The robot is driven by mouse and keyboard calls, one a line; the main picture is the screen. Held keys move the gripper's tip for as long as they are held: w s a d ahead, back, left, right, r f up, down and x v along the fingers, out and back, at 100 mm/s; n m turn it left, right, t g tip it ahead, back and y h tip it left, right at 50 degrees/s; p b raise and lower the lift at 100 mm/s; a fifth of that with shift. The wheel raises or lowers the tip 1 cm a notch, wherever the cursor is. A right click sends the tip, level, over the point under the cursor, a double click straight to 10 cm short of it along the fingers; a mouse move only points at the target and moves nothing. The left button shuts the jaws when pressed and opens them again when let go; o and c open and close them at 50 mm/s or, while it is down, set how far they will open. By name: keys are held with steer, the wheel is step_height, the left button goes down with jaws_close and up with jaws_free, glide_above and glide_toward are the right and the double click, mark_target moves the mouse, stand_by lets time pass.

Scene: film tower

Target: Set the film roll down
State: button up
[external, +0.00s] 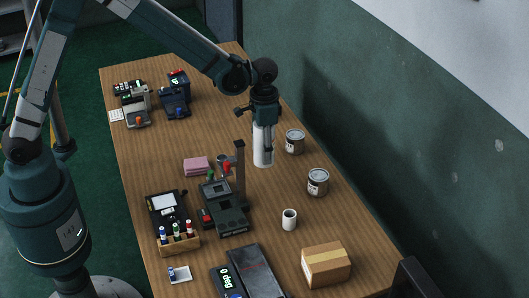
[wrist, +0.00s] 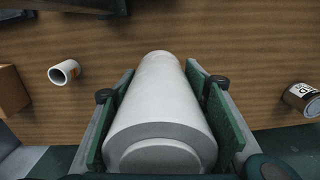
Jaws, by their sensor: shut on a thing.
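The white film roll (wrist: 160,95) is a long, pale cylinder that fills the middle of the wrist view. It also shows upright in the external view (external: 263,150), below my wrist. My gripper (wrist: 162,100) has a green-padded finger on each side of the roll and is shut on it. In the external view my gripper (external: 264,118) points down over the wooden table (external: 180,75). The roll's lower end is near the table top; I cannot tell whether it touches.
Two cans (external: 295,142) (external: 318,182) stand right of the roll. A white mug (external: 289,219) and a cardboard box (external: 326,264) are nearer the front. A dark device with a post (external: 224,206) and a pink block (external: 197,166) are left. Bare wood lies behind the roll.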

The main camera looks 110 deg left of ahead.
steer(key=shift+f+b, duration=0.4)
steer(key=shift+f, duration=2.6)
steer(key=shift+f+b, duration=0.3)
steer(key=shift+f, duration=1.55)
steer(key=shift+f, duration=0.15)
steer(key=o, duration=1.1)
steer(key=shift+o, duration=0.2)
step_height(320, 180, up, 12)
steer(key=shift+r+p, duration=0.2)
steer(key=shift+p, duration=0.6)
